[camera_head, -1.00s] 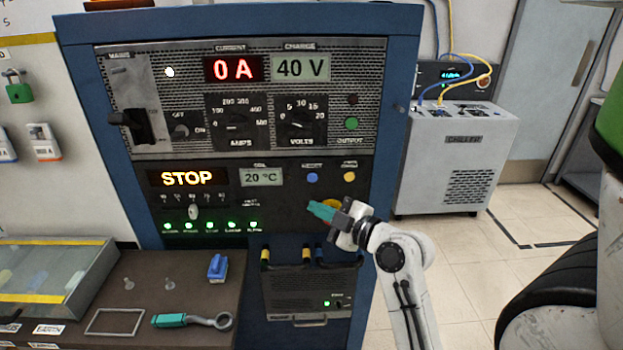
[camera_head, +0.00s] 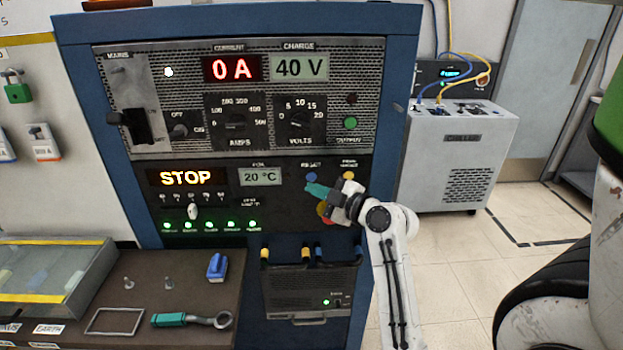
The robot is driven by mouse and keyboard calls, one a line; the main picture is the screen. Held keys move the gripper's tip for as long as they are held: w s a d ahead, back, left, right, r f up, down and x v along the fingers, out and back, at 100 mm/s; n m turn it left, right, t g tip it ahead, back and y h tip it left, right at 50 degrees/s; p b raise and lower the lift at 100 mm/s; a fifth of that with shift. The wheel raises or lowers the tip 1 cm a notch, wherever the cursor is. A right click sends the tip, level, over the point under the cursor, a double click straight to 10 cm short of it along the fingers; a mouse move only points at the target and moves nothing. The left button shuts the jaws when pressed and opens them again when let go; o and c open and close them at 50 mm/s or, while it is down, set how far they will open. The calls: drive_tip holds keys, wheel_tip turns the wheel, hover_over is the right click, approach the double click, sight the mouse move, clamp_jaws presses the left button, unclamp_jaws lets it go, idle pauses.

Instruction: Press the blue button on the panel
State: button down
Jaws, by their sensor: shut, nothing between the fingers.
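The blue button (camera_head: 311,176) is a small round button on the black lower section of the panel (camera_head: 280,215), right of the 20 °C display. My gripper (camera_head: 308,188) has teal fingertips, which are shut and empty. In this view the tips lie just below the blue button and cover its lower edge. I cannot tell whether they touch it. A yellow button (camera_head: 348,176) sits to the right of the blue one, just above my gripper. A red and yellow control (camera_head: 323,212) below is partly hidden by my gripper.
The cabinet (camera_head: 405,60) has switches and dials above, and cables with a power unit (camera_head: 310,290) below. A brown bench (camera_head: 190,335) at lower left holds a blue block (camera_head: 217,266) and a teal-handled tool (camera_head: 185,319). A chiller (camera_head: 460,150) stands at right.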

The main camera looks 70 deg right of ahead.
sight(301, 177)
drive_tip(key=shift+w+d, duration=0.25)
drive_tip(key=shift+d, duration=0.45)
drive_tip(key=shift+d+b, duration=0.1)
drive_tip(key=shift+b, duration=0.2)
idle(1.3)
drive_tip(key=shift+w+d, duration=0.2)
drive_tip(key=shift+d, duration=0.1)
drive_tip(key=shift+w+d+b, duration=0.1)
drive_tip(key=shift+d+b, duration=0.25)
drive_tip(key=shift+b, duration=0.2)
idle(0.5)
drive_tip(key=shift+a, duration=0.15)
drive_tip(key=shift+s+a, duration=0.3)
drive_tip(key=shift+a, duration=0.3)
drive_tip(key=a, duration=0.1)
drive_tip(key=s+a, duration=0.1)
drive_tip(key=a, duration=0.1)
drive_tip(key=s+a, duration=0.1)
drive_tip(key=shift+a+b, duration=0.35)
drive_tip(key=shift+b, duration=0.05)
idle(0.3)
